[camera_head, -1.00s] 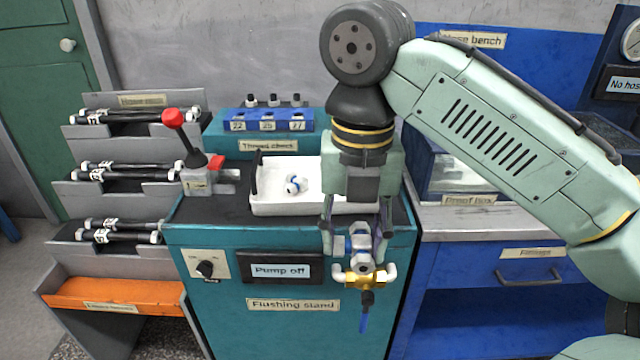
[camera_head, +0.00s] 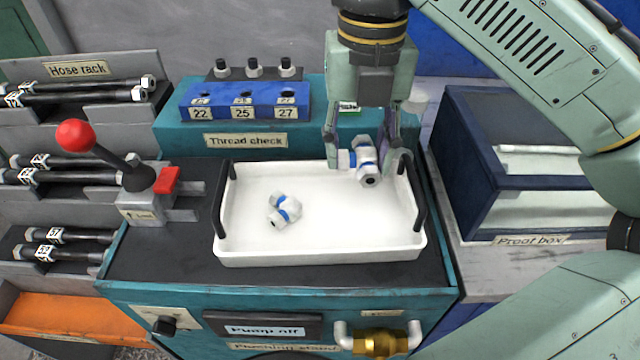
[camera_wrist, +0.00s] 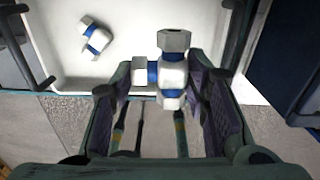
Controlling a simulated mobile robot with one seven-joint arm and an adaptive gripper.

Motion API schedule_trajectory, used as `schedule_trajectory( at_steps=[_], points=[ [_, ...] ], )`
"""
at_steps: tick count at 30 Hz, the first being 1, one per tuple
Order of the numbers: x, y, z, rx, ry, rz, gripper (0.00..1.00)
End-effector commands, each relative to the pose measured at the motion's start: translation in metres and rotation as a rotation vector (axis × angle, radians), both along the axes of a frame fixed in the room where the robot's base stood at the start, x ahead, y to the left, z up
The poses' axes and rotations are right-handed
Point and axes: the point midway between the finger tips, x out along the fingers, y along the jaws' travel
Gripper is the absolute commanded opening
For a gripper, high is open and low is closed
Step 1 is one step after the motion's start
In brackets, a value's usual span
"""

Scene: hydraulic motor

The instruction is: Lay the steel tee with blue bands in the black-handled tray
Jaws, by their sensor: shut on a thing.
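My gripper (camera_head: 364,150) is shut on a steel tee with blue bands (camera_head: 367,166). It holds the tee above the right part of the white tray with black handles (camera_head: 330,251). In the wrist view the tee (camera_wrist: 172,72) sits between the fingers (camera_wrist: 160,92), its hex end towards the tray. A second steel fitting with a blue band (camera_head: 285,210) lies on the tray floor, left of centre. It also shows at the upper left of the wrist view (camera_wrist: 97,38). Whether the held tee touches the tray is hard to tell.
The thread check block (camera_head: 245,101) stands behind the tray. A red-knobbed lever (camera_head: 128,165) rises to its left, and the proof box (camera_head: 520,170) stands to its right. A brass valve (camera_head: 378,343) is on the stand's front. The tray's middle and right floor are clear.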

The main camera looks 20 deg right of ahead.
Motion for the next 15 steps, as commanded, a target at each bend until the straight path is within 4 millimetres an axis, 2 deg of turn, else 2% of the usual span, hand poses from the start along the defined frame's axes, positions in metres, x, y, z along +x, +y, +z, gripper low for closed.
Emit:
schedule_trajectory(
  at_steps=[2,9,15],
  points=[
    [0.0,0.0,-0.005,0.001,0.001,0.001,0.07],
    [-0.001,-0.001,-0.047,0.0,0.001,-0.002,0.07],
    [0.0,0.0,-0.067,-0.002,0.001,-0.003,0.07]
  ],
)
